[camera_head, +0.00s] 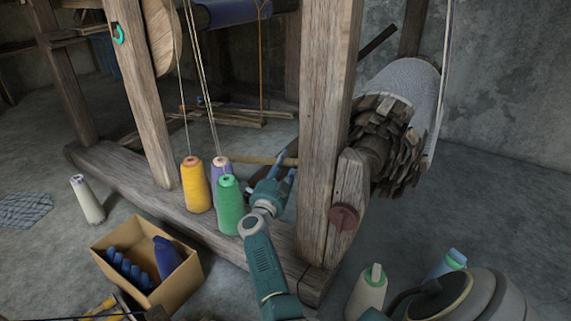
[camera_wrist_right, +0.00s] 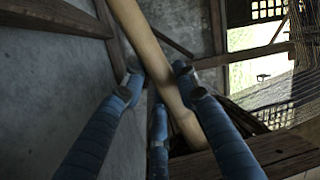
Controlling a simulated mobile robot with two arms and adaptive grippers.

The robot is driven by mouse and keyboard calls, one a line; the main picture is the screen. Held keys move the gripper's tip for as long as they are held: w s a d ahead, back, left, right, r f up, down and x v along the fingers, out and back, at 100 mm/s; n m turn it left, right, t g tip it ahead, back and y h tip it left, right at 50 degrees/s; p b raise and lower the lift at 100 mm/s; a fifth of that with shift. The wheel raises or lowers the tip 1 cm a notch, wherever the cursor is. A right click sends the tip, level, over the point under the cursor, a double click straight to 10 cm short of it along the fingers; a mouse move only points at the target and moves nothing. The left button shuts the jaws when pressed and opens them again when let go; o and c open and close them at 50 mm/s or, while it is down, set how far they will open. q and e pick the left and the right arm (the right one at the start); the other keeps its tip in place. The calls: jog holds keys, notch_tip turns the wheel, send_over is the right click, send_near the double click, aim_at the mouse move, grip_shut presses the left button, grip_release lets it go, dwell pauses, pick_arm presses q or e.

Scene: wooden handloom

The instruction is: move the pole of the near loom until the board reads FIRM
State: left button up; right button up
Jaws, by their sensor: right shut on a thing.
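The near loom (camera_head: 322,130) is a frame of weathered wooden beams. Its pole (camera_head: 250,159) is a pale wooden rod, nearly level behind the thread cones and left of the thick front post. My right gripper (camera_head: 284,168) reaches up from below, with its blue fingers shut on the pole beside that post. In the right wrist view the pole (camera_wrist_right: 152,48) runs slantwise between the fingers (camera_wrist_right: 160,88). The post hides the pole's right part in the head view. No board reading shows. My left gripper is not in view.
Yellow (camera_head: 196,185), purple (camera_head: 221,168) and green (camera_head: 230,207) cones stand on the base beam. A cardboard box (camera_head: 178,281) with blue spools and a white cone (camera_head: 87,200) are on the floor at left. A ragged-ended roll (camera_head: 403,95) juts out right of the post.

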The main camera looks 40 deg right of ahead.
grip_shut()
jog(key=f+p, duration=0.1)
jog(key=s+f+n, duration=0.1)
jog(key=f, duration=0.1)
jog(key=f+n+p, duration=0.1)
jog(key=shift+s+d+f+y+p, duration=0.2)
jog(key=shift+s+d+y+p, duration=0.1)
jog(key=shift+s, duration=0.1)
